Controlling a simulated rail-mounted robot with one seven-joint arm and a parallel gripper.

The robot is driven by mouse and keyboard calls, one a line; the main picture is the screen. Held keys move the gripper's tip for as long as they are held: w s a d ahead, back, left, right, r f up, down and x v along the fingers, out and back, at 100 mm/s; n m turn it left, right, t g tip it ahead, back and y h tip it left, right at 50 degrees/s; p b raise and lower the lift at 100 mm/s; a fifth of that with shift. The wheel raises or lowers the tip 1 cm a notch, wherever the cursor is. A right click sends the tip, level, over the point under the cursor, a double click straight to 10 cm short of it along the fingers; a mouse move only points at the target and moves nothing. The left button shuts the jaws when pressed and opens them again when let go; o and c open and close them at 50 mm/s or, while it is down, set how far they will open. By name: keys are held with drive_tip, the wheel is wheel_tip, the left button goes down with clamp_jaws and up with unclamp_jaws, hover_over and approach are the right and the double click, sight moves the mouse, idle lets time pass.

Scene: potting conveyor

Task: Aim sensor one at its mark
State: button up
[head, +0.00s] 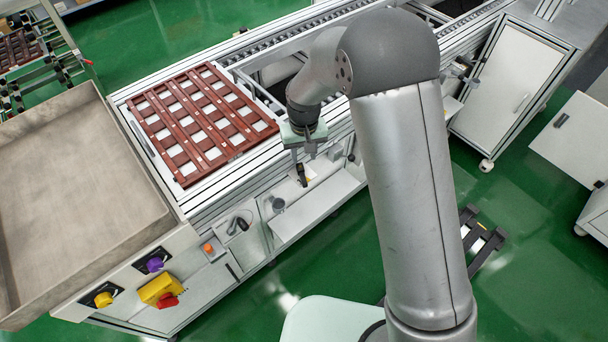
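My gripper (304,152) points down over the front edge of the conveyor, right of the brown slatted tray. A small dark part with a yellow band (302,174) shows directly below the fingers, by a pale plate on the conveyor's front side. It may be a sensor; I cannot tell whether the fingers touch or hold it. Another small dark grey part (278,205) sits lower left of it on the front side. No label or mark for sensor one can be made out at this size.
The brown slatted tray (205,118) lies on the conveyor. A grey metal basin (70,190) is at left. A yellow box with a red button (162,292), a purple knob (154,264) and a yellow knob (103,299) are at front left. A white cabinet (512,85) stands right.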

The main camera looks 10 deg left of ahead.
sight(304, 180)
wheel_tip(304, 180, down, 11)
drive_tip(key=shift+f+p, duration=0.2)
drive_tip(key=shift+p, duration=0.45)
